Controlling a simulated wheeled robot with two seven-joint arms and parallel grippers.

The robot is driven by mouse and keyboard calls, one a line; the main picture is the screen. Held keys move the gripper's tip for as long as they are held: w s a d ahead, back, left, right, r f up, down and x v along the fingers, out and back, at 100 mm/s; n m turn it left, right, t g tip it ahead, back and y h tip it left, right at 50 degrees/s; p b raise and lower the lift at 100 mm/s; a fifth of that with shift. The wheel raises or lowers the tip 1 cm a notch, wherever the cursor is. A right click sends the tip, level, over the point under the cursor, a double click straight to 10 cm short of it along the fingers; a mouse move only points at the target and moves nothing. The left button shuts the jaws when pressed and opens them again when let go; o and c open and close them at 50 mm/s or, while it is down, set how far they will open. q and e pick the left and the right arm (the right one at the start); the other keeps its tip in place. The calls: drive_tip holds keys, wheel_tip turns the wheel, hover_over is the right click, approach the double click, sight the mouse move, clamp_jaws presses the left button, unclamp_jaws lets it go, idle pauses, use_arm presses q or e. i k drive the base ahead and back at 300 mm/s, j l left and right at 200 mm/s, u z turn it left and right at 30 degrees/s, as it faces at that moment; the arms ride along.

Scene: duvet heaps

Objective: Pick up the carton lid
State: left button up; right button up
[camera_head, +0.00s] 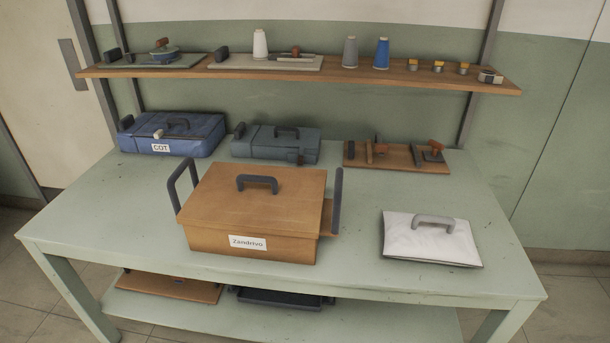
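A brown carton (210,243) with a white label reading "Zandrivo" stands on the green table. Its flat brown lid (215,199) lies on top and looks closed. A dark grey arched handle (257,179) stands up from the middle of the lid. A tall dark handle (184,181) rises at the carton's left side, and another upright dark handle (338,201) stands at its right side. Neither of my grippers shows in the head view.
A white padded pack (405,241) with a grey handle lies on the green table (100,215), right of the carton. A blue case (197,129), a grey-blue case (262,149) and a brown board (393,156) line the back. A wooden shelf (345,80) hangs above. The front-left table is clear.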

sight(261, 200)
drive_tip(key=i+j+z, duration=0.3)
drive_tip(key=j, duration=0.15)
drive_tip(key=j+z, duration=0.3)
drive_tip(key=j, duration=0.2)
drive_tip(key=i+j+z, duration=0.1)
drive_tip(key=j+z, duration=0.15)
drive_tip(key=j, duration=0.25)
